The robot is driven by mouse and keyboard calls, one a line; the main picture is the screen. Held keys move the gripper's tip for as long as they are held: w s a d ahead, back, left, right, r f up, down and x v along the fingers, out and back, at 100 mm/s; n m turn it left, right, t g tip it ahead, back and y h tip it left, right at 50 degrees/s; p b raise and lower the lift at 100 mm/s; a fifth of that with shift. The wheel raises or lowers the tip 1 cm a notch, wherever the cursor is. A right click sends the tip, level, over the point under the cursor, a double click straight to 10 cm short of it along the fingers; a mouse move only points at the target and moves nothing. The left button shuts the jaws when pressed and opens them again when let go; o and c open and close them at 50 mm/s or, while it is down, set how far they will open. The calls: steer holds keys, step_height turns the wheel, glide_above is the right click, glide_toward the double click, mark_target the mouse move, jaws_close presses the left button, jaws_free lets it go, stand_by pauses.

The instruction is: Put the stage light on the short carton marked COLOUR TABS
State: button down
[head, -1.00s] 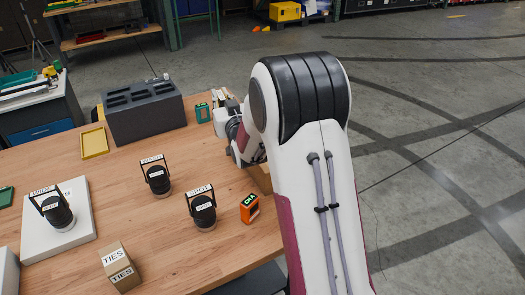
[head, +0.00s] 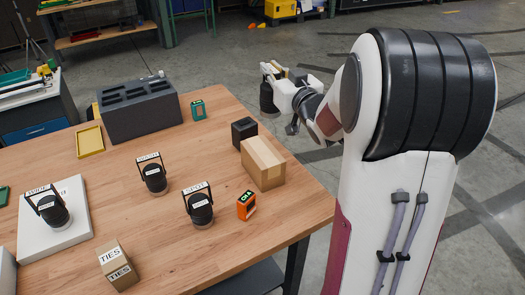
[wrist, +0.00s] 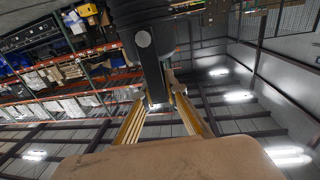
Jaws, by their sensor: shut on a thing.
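My gripper (head: 274,74) is raised beyond the table's far right edge, shut on a black stage light (head: 268,98) that hangs below it. In the wrist view the yellow fingers of my gripper (wrist: 160,102) close at the dark light (wrist: 150,45). A plain-looking brown carton (head: 263,163) with a tape strip stands at the table's right edge, below and apart from the light. A smaller carton (head: 118,265) marked TIES stands at the front. No COLOUR TABS marking is readable.
Other stage lights stand on the table: one marked SPOT (head: 200,208), one behind it (head: 153,176), and one on a white slab (head: 75,235). A dark box (head: 243,130), an orange device (head: 246,205), a grey organizer (head: 140,112) and a yellow tray (head: 89,142) are nearby.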

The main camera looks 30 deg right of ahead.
steer(key=shift+s+a+f+n+y, duration=0.15)
steer(key=shift+a+f+n+y, duration=0.25)
steer(key=shift+a, duration=0.4)
steer(key=shift+s+a+f+n+y, duration=0.2)
steer(key=shift+a+f+y, duration=0.3)
steer(key=shift+a, duration=0.25)
step_height(320, 180, down, 6)
steer(key=shift+f, duration=0.2)
steer(key=shift+f, duration=1.9)
steer(key=c, duration=2)
jaws_free()
steer(key=shift+f, duration=0.1)
steer(key=shift+c, duration=0.2)
